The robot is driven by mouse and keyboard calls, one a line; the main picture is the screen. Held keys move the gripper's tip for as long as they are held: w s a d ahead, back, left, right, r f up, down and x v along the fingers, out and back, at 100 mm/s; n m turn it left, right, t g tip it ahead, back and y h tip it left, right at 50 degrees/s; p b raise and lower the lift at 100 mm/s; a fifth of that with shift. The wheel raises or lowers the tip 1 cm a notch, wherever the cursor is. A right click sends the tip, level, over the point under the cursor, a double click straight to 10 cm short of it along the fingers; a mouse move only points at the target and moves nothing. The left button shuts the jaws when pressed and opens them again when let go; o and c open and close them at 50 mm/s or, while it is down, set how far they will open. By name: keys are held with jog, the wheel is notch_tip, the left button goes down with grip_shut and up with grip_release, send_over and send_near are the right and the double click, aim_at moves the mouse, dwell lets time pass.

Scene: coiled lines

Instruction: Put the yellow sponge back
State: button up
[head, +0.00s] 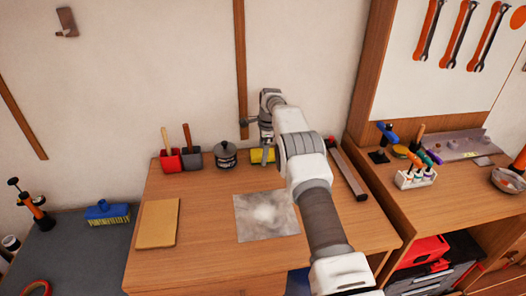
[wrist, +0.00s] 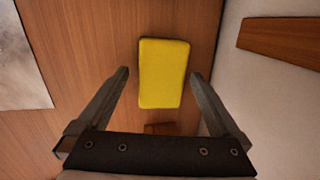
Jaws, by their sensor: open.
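The yellow sponge (wrist: 163,73) lies flat on the wooden table in the wrist view, near the wall. In the head view the sponge (head: 257,156) shows at the back of the table, partly hidden by my arm. My gripper (wrist: 160,75) is open, with one finger on each side of the sponge and a gap on both sides. In the head view my gripper (head: 266,157) points down at the sponge; its height above the table is hard to tell.
A dark lidded pot (head: 226,156) stands left of the sponge, with a red holder (head: 170,161) and a grey holder (head: 192,158) beyond. A grey stained sheet (head: 266,216) and a tan board (head: 158,223) lie in front. A long dark bar (head: 347,172) lies to the right.

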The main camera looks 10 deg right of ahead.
notch_tip(320, 180, up, 17)
jog(key=s+d+p, duration=0.1)
jog(key=s, duration=0.2)
jog(key=s+r+n+t, duration=0.2)
jog(key=s+r+n, duration=0.7)
jog(key=s+r, duration=0.95)
jog(key=s+f+n, duration=0.2)
jog(key=s+n, duration=0.1)
jog(key=s, duration=0.6)
jog(key=s+f+n+t, duration=0.1)
jog(key=s+f+n, duration=0.2)
jog(key=s, duration=0.7)
jog(key=s+a+f+n+h, duration=0.1)
jog(key=s+f+n, duration=0.2)
jog(key=s, duration=0.6)
jog(key=shift+s+n+t, duration=0.25)
jog(key=shift+n+t, duration=0.15)
jog(key=shift+a, duration=0.1)
jog(key=shift+c, duration=0.3)
